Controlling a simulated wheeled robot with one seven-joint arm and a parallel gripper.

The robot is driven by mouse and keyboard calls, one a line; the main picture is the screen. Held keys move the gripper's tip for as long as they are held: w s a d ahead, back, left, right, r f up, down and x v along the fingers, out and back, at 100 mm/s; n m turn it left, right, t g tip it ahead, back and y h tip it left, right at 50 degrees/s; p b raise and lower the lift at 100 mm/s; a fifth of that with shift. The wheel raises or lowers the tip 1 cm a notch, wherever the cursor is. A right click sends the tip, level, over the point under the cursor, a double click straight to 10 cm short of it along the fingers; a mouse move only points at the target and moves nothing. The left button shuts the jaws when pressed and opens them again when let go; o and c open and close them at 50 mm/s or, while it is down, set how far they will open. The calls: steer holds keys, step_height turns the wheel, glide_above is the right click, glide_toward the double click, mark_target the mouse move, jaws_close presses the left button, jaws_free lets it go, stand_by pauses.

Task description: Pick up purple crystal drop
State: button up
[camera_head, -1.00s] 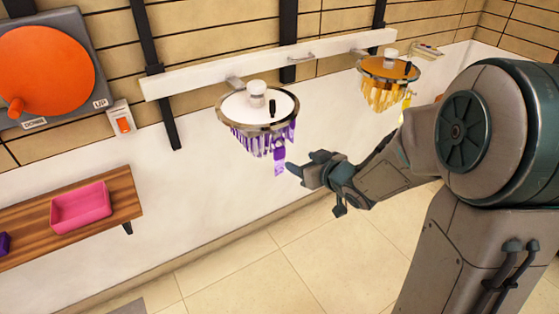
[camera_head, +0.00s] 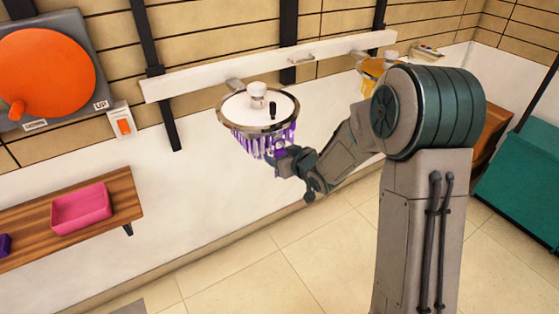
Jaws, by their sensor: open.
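A chandelier (camera_head: 270,127) with a white top, a dark rim and purple crystals hangs from a white wall rail. The purple crystal drop (camera_head: 283,151) at its lower right edge is mostly hidden behind my gripper (camera_head: 277,160). My gripper is at the chandelier's lower right side, over or against the drop in the picture. Its fingers are open, and I cannot tell whether the drop is between them or touching them.
A second, amber chandelier (camera_head: 372,68) hangs on the right, partly behind my arm. A wooden shelf (camera_head: 120,202) at left holds a pink tray (camera_head: 80,190). A teal box (camera_head: 520,185) stands at right. The tiled floor below is clear.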

steer(key=shift+x, duration=0.8)
steer(key=c, duration=1.1)
steer(key=shift+r, duration=0.1)
